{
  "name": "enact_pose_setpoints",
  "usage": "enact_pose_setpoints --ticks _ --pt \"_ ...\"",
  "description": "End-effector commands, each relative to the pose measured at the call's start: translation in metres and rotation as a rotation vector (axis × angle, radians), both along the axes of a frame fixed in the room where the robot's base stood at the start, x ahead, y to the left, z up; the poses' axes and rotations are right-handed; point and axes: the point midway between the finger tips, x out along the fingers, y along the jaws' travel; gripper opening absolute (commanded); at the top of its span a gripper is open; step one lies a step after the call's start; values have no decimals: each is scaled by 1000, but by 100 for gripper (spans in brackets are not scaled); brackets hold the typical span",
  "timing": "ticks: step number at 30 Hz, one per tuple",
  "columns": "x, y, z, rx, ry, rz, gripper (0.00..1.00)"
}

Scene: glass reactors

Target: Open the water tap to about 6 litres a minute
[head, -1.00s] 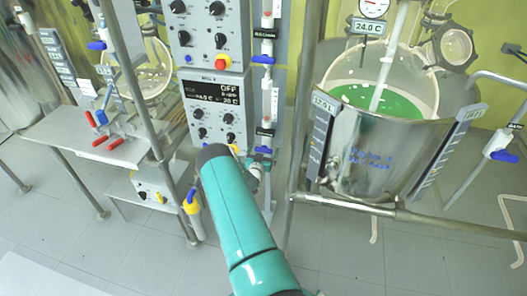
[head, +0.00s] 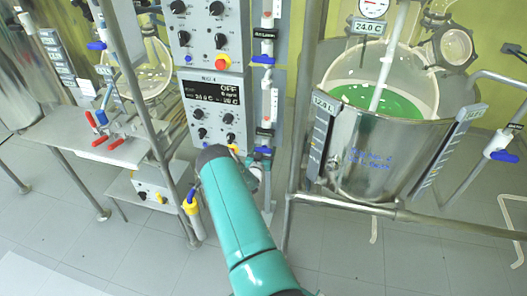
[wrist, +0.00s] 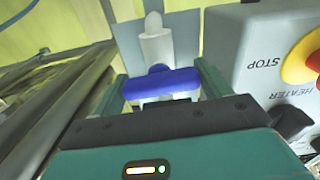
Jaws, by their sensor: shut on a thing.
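In the wrist view a blue tap handle (wrist: 160,84) lies crosswise between the two teal fingers of my gripper (wrist: 161,72), which is shut on it. A white valve body and pipe (wrist: 157,45) stand just beyond the handle. In the head view my teal arm hides most of my gripper; a small part of the gripper end (head: 257,178) shows beside the lower white pipe. A blue handle (head: 263,150) shows just above it. I cannot read a flow value for the tap.
A control box with a red stop button (wrist: 305,62) and a black knob (wrist: 290,122) is close on the right in the wrist view. Metal rails (wrist: 75,85) run on the left. A steel-jacketed reactor (head: 375,150) with green liquid stands right of my arm.

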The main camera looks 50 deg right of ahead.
Motion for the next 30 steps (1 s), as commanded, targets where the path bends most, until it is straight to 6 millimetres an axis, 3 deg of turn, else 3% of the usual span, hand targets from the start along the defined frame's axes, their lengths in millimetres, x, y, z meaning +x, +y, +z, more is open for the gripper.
enact_pose_setpoints --ticks 30 --pt "0 1 -1 -330 767 1 54"
